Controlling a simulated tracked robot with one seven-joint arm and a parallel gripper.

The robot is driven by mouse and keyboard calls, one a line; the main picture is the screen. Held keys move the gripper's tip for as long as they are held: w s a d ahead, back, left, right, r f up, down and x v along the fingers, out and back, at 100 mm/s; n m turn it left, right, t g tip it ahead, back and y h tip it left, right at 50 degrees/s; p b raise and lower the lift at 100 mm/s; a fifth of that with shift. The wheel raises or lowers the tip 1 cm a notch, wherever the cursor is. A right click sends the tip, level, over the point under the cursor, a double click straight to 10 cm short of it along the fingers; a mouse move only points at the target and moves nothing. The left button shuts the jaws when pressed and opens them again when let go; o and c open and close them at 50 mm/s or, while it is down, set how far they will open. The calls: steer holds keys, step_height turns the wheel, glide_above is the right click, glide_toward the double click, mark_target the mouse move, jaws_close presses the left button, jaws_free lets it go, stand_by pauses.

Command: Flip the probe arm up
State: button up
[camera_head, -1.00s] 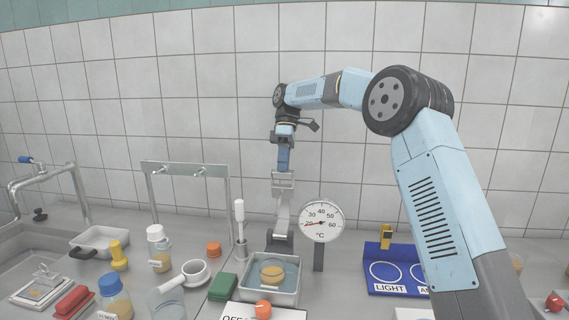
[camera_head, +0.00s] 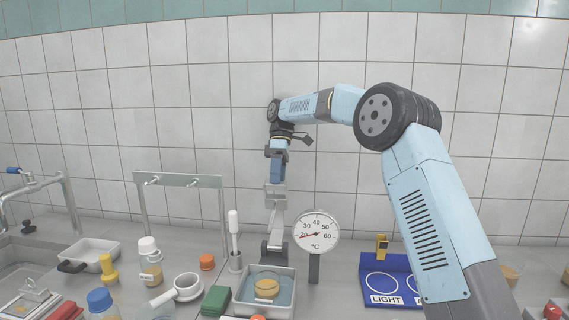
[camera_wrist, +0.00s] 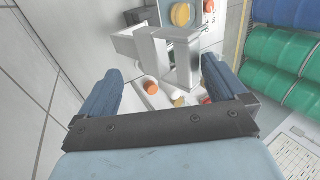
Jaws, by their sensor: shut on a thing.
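The probe arm (camera_head: 275,222) is a pale grey metal lever on a dark hinge base (camera_head: 272,250), behind a grey water tray (camera_head: 238,304). It stands nearly upright, with its wider bracket end at the top. My gripper (camera_head: 276,184) comes down from above and is shut on that top end. In the wrist view the pale bracket of the probe arm (camera_wrist: 149,50) shows between and beyond the two blue fingers of my gripper (camera_wrist: 160,86). The exact contact is partly hidden by the fingers. A round dial thermometer (camera_head: 317,232) stands just right of the probe arm.
A yellow round piece (camera_head: 266,288) sits in the tray's water. A metal rack (camera_head: 180,181) and a white-handled brush (camera_head: 233,225) stand left. A blue stand marked LIGHT (camera_head: 372,280) is right. Cups and bottles crowd the front left. The tiled wall is close behind.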

steer(key=r, duration=0.3)
steer(key=shift+s+d, duration=0.1)
steer(key=shift+d, duration=0.15)
steer(key=c, duration=0.5)
steer(key=s+r, duration=0.1)
steer(key=r, duration=0.1)
steer(key=s+d+r, duration=0.1)
steer(key=s, duration=0.1)
steer(key=s+r, duration=0.1)
steer(key=r, duration=0.1)
steer(key=shift+s+d+r, duration=0.15)
steer(key=shift+d+r, duration=0.1)
steer(key=shift+r, duration=0.1)
steer(key=s+d+r, duration=0.1)
steer(key=s, duration=0.1)
steer(key=s+d+r, duration=0.1)
steer(key=s, duration=0.2)
steer(key=s+d+r, duration=0.1)
steer(key=s+r, duration=0.1)
steer(key=s, duration=0.1)
steer(key=shift+s+d+r, duration=0.1)
steer(key=shift+s+d, duration=0.15)
steer(key=shift+d, duration=0.1)
